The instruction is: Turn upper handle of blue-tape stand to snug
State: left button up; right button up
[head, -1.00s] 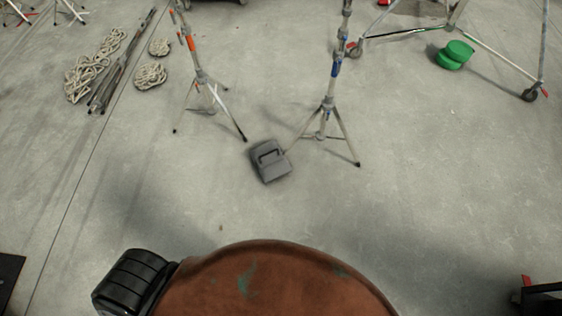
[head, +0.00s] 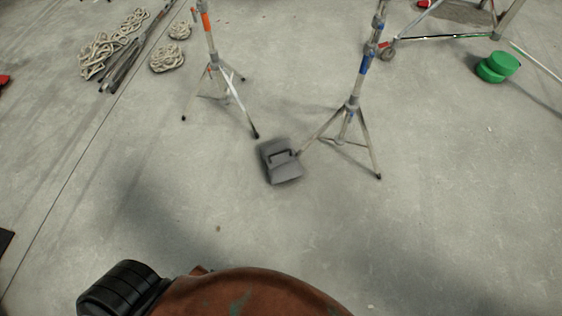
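The blue-tape stand (head: 352,106) is upright on the concrete floor, right of centre in the head view. Its tripod legs are spread, and blue tape (head: 366,62) wraps its post. The post runs up out of the top of the picture. A collar shows near the top (head: 372,46), but I cannot make out a handle clearly or tell how tight it is. Neither gripper is in view. My own brown body part and a black wheel-like part of mine fill the bottom edge, well apart from the stand.
A grey case-like weight (head: 280,163) lies by the stand's left leg. An orange-tape stand (head: 214,66) is to the left. The floor between me and the stands is clear.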

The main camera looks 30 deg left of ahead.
aim_at(381, 28)
jog(key=z, duration=0.7)
jog(key=i, duration=0.75)
jog(key=z, duration=0.3)
